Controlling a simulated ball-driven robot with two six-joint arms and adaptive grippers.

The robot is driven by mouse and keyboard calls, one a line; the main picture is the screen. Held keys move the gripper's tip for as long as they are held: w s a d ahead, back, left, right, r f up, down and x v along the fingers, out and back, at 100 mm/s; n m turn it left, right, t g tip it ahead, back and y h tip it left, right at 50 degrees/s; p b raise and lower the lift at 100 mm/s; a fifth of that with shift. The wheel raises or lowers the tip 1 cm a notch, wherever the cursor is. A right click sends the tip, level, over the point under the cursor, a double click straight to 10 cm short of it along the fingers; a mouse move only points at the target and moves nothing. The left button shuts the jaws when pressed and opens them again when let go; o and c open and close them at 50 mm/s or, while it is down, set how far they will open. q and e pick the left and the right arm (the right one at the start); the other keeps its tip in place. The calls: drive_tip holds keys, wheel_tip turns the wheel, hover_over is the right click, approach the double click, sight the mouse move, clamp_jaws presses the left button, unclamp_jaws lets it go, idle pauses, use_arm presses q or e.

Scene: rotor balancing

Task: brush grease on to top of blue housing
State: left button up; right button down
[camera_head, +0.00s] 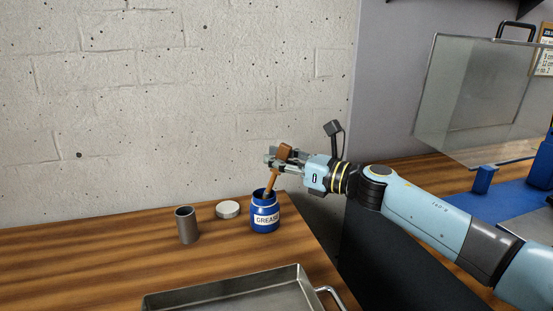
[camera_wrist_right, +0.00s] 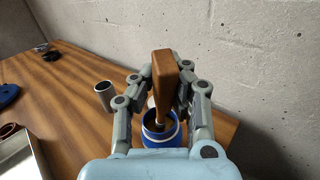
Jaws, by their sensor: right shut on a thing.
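My right gripper (camera_head: 277,161) is shut on the brown handle of a brush (camera_head: 272,180). The brush points down, with its lower end inside the mouth of the blue grease jar (camera_head: 265,218). The brush handle (camera_wrist_right: 164,80) also shows between the fingers of my right gripper (camera_wrist_right: 166,88) in the right wrist view, over the blue jar (camera_wrist_right: 160,138). The bristles are hidden in the jar. At the right edge of the head view are blue parts (camera_head: 541,165) on a blue mat; I cannot tell whether one is the housing. My left gripper is not in view.
A grey metal cup (camera_head: 187,226) and a pale round lid (camera_head: 227,209) stand left of the jar. A metal tray (camera_head: 225,290) lies in front. A clear guard panel (camera_head: 475,100) stands at the right. The wall is close behind the jar.

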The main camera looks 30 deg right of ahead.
drive_tip(key=shift+r+p, duration=2.65)
drive_tip(key=shift+r, duration=0.85)
drive_tip(key=shift+f, duration=0.15)
drive_tip(key=shift+s+f, duration=0.1)
drive_tip(key=shift+f, duration=0.2)
drive_tip(key=s+a+f+n+g+y+b, duration=0.1)
drive_tip(key=s+a+f+n+y+b, duration=0.15)
drive_tip(key=s, duration=0.35)
drive_tip(key=s+a+r+n+g+y+b, duration=0.2)
drive_tip(key=s+a+r+n+g+y, duration=0.1)
drive_tip(key=s+a, duration=0.5)
wheel_tip(320, 180, up, 4)
drive_tip(key=shift+s+a+f+g+y, duration=0.2)
drive_tip(key=shift+s+a+g+y, duration=0.15)
drive_tip(key=shift+s+g+y, duration=0.55)
drive_tip(key=shift+w+h, duration=0.1)
drive_tip(key=shift+h, duration=0.35)
